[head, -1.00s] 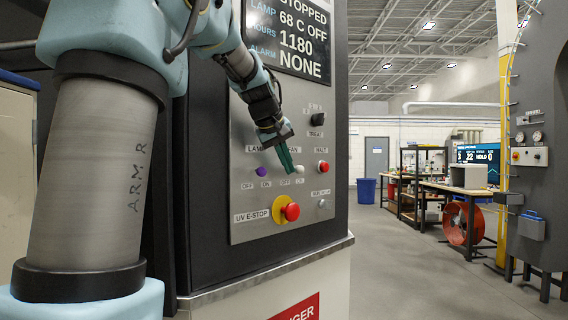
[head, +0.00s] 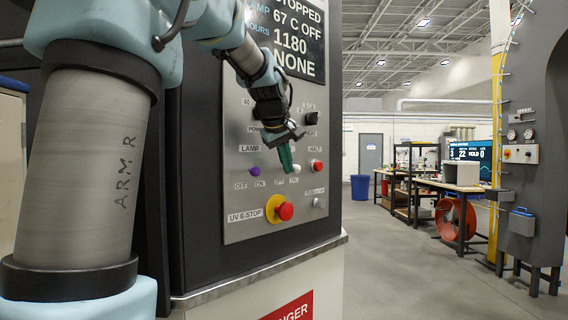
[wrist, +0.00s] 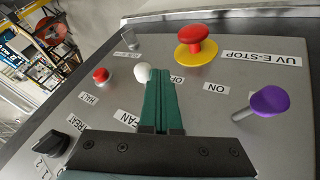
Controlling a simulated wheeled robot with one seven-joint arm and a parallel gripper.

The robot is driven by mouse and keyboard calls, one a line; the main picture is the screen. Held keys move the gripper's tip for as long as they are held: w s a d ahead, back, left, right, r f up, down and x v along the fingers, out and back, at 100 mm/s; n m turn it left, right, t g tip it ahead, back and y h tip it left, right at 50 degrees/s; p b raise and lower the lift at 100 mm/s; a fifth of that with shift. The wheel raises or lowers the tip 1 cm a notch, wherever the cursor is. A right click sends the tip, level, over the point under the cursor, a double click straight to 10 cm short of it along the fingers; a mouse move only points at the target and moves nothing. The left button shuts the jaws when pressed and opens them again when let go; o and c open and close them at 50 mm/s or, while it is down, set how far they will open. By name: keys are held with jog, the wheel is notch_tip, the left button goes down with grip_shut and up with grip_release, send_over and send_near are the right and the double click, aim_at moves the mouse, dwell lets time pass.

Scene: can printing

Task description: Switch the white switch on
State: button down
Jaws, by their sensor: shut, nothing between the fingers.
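The white switch (head: 296,169) is a small round-knobbed lever under the FAN label on the grey control panel (head: 238,215). Its knob sits over the ON label, to the right of the OFF label. In the wrist view, the white knob (wrist: 142,73) shows just left of my fingertips, touching or very close; I cannot tell which. My gripper (head: 288,171) points down at the panel, its green fingers shut together with nothing between them. It also shows in the wrist view (wrist: 158,88). The fingers hide part of the switch's stem and base.
A purple switch (wrist: 270,100) stands beside the fan switch, leaning to its OFF side. A red UV E-STOP button (head: 285,211) on a yellow base lies below. A red HALT button (head: 317,166) and black TREAT knob (wrist: 55,143) are close by.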

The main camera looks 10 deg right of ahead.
aim_at(299, 169)
jog(key=shift+w+d+n+t, duration=0.15)
jog(key=shift+d+n+t, duration=0.2)
jog(key=shift+d, duration=1.2)
jog(key=shift+a, duration=0.1)
jog(key=shift+w+a, duration=0.2)
jog(key=shift+a, duration=0.5)
